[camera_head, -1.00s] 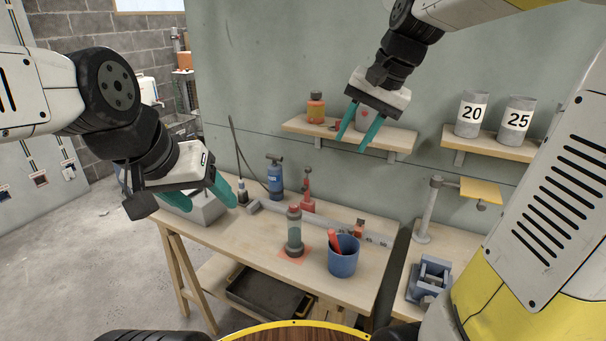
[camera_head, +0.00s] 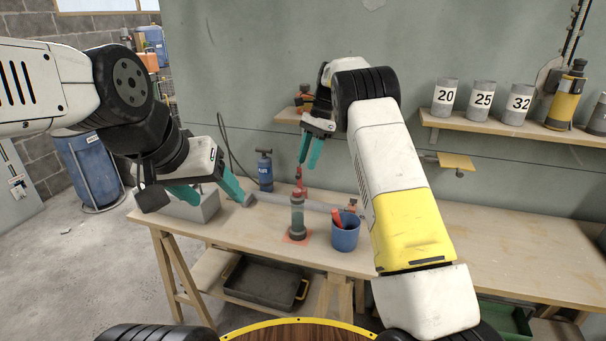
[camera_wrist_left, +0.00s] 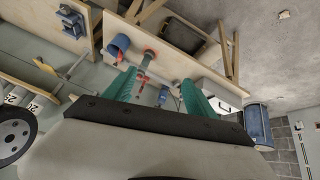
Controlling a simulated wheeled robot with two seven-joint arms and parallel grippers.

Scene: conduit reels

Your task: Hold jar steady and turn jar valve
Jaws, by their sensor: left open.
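The jar (camera_head: 297,218) is an upright, partly clear greenish-grey cylinder with a dark base and reddish top. It stands on an orange-red square (camera_head: 296,237) on the bench; a separate valve is too small to make out. The jar also shows between the fingers in the left wrist view (camera_wrist_left: 147,62), apart from them. My left gripper (camera_head: 209,192) is open and empty, left of the jar and above the bench's left end. My right gripper (camera_head: 310,152) is empty, with its fingers apart and pointing down, above and slightly right of the jar in the picture.
A blue cup (camera_head: 345,234) with a red-handled item stands close right of the jar. A grey box (camera_head: 197,207) sits under my left gripper. The bench's right part is clear.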

